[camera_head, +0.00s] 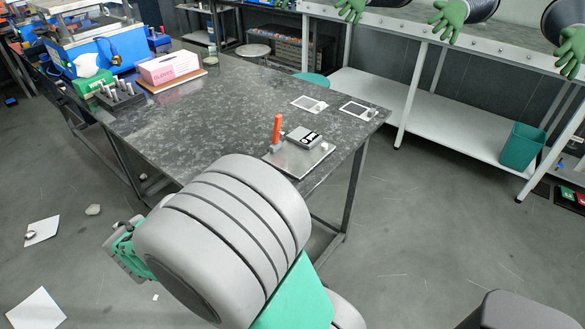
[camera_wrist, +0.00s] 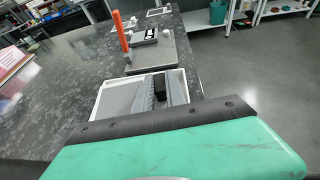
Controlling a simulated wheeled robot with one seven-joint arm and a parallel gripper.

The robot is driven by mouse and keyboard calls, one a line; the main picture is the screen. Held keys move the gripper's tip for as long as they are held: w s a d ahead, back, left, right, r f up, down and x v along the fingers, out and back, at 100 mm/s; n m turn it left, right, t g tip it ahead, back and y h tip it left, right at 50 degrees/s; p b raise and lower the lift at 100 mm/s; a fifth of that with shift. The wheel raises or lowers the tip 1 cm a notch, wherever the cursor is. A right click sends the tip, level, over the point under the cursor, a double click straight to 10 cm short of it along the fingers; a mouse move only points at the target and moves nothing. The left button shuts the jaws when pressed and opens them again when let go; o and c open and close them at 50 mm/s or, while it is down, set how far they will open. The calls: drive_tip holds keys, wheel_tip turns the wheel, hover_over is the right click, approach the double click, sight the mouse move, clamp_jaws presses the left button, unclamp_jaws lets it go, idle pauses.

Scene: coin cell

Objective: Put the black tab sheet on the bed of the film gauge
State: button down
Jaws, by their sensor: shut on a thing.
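The film gauge (camera_head: 283,158) stands near the table's front right corner, with a metal plate, an upright orange handle (camera_head: 277,130) and a small grey block on the bed. In the wrist view the gauge plate (camera_wrist: 168,56) lies just beyond my gripper (camera_wrist: 160,84). My gripper is shut on the black tab (camera_wrist: 159,92) of a white-edged sheet with a grey middle (camera_wrist: 115,100). The held sheet is on the near side of the gauge; I cannot tell its height above the table. My arm hides it in the head view.
Two white-framed sheets with pale tabs, one at left (camera_head: 303,102) and one at right (camera_head: 352,108), lie behind the gauge. A pink glove box (camera_head: 170,68) and a dark rack (camera_head: 121,97) stand at far left. The table (camera_head: 190,125) between is mostly clear.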

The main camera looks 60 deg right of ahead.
drive_tip(key=shift+m+g, duration=0.6)
drive_tip(key=shift+g, duration=0.1)
drive_tip(key=s+d, duration=0.3)
drive_tip(key=shift+d, duration=0.2)
hover_over(309, 169)
drive_tip(key=shift+w+f, duration=0.1)
drive_tip(key=shift+f, duration=1.7)
drive_tip(key=shift+f, duration=0.55)
drive_tip(key=shift+f, duration=0.1)
drive_tip(key=c, duration=1.4)
unclamp_jaws()
